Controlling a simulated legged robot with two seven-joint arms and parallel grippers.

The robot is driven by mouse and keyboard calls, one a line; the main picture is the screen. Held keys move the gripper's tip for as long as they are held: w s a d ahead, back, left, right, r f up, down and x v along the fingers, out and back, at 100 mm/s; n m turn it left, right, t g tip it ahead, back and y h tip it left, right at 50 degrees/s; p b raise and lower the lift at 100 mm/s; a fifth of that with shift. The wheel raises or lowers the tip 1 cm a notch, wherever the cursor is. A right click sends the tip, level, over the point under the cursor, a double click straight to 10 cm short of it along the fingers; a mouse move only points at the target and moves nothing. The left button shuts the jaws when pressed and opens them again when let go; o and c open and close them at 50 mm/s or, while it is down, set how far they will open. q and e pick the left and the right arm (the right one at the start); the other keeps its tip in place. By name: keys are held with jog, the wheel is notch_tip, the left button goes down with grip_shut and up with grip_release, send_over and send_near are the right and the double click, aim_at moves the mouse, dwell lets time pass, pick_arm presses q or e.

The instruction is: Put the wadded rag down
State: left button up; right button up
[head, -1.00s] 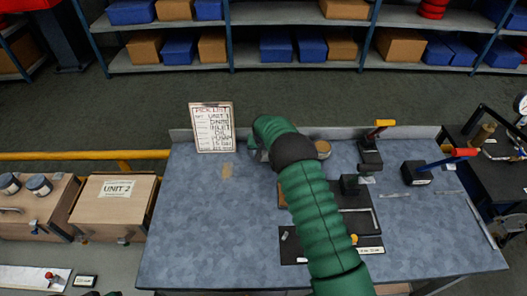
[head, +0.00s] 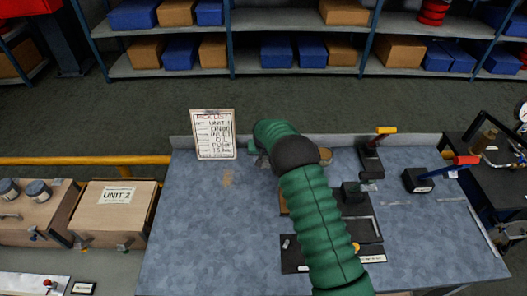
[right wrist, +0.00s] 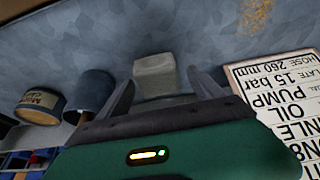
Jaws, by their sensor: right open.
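A pale grey, blocky wad that looks like the rag (right wrist: 154,74) sits at the bench surface in the right wrist view, just beyond and between my fingertips. My right gripper (right wrist: 163,92) is open, with a finger on either side and space beside the wad. In the head view my green right arm reaches to the back of the blue-grey bench (head: 205,240), and its gripper (head: 259,161) is mostly hidden behind the wrist. The rag cannot be made out clearly there. My left gripper is not in view.
The pick list board (head: 213,135) stands close left of my gripper; it also shows in the right wrist view (right wrist: 285,95). A dark blue cylinder (right wrist: 92,92) and a labelled tin (right wrist: 40,106) stand on the other side. Bench room is clear at front left.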

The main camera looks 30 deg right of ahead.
jog(key=a+v, duration=0.1)
jog(key=v, duration=1)
jog(key=s+a+n, duration=0.2)
jog(key=s+a, duration=0.4)
jog(key=s, duration=0.3)
jog(key=s+a+n+y, duration=0.1)
jog(key=s+a+n, duration=0.1)
jog(key=s+a, duration=0.3)
jog(key=s+a+n+g+y, duration=0.1)
jog(key=s+a, duration=0.5)
jog(key=s, duration=0.8)
jog(key=shift+a+n, duration=0.4)
jog(key=shift+n, duration=0.3)
jog(key=shift+s, duration=0.1)
jog(key=shift+a, duration=0.2)
jog(key=shift+d, duration=0.1)
jog(key=shift+o, duration=0.4)
